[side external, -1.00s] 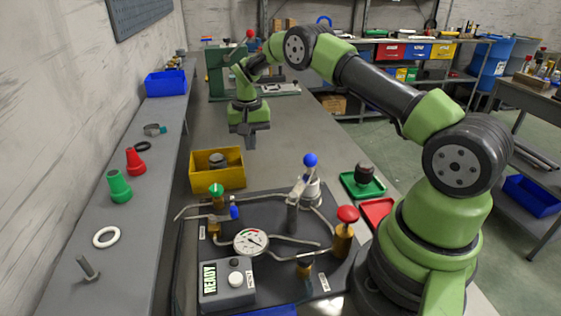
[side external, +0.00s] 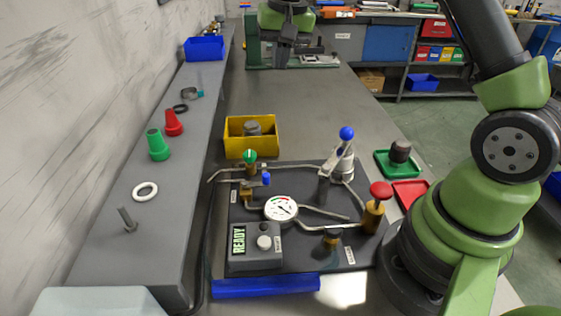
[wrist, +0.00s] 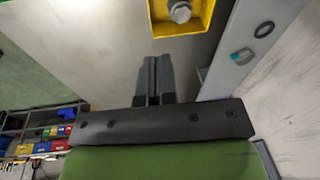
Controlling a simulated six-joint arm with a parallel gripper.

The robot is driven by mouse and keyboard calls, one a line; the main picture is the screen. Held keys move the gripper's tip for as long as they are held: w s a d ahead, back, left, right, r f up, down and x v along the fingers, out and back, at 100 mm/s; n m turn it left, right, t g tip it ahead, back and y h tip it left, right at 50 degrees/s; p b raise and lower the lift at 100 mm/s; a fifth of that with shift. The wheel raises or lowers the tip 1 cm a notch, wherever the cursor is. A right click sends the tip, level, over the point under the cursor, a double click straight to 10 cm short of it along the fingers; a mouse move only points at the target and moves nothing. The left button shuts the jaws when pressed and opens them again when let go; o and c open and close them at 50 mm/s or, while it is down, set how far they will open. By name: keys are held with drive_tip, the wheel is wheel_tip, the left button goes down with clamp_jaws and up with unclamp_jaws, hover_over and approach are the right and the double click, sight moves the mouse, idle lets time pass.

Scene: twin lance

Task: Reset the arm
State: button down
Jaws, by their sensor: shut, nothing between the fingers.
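My gripper (side external: 285,58) hangs at the top of the side view, in front of the green machine at the far end of the bench. Its fingers point down and are shut, with nothing held. In the wrist view the two fingers (wrist: 155,72) lie side by side over bare bench top. My elbow is out of frame above. The black panel (side external: 335,262) carries a gauge (side external: 281,208), a blue-knobbed lever (side external: 345,150), a red-knobbed valve (side external: 376,205), a green-knobbed valve (side external: 249,160) and a box (side external: 254,247) whose display reads READY.
A yellow bin (side external: 262,146) holding a grey part stands beyond the panel. Green (side external: 383,170) and red (side external: 420,194) trays lie right of it. The left shelf (side external: 100,240) holds cones, rings and a blue bin (side external: 204,48). The bench middle (side external: 315,105) is clear.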

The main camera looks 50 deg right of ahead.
drive_tip(key=s+a+r+n+t, duration=0.25)
drive_tip(key=s+a+r, duration=0.45)
drive_tip(key=s+r, duration=0.35)
drive_tip(key=s+a+f+n+t+y, duration=0.1)
drive_tip(key=s+a+t, duration=0.1)
drive_tip(key=s, duration=1.2)
drive_tip(key=shift+s+a+f+t+y, duration=0.2)
drive_tip(key=shift+a+t+y, duration=0.2)
drive_tip(key=shift+a, duration=0.5)
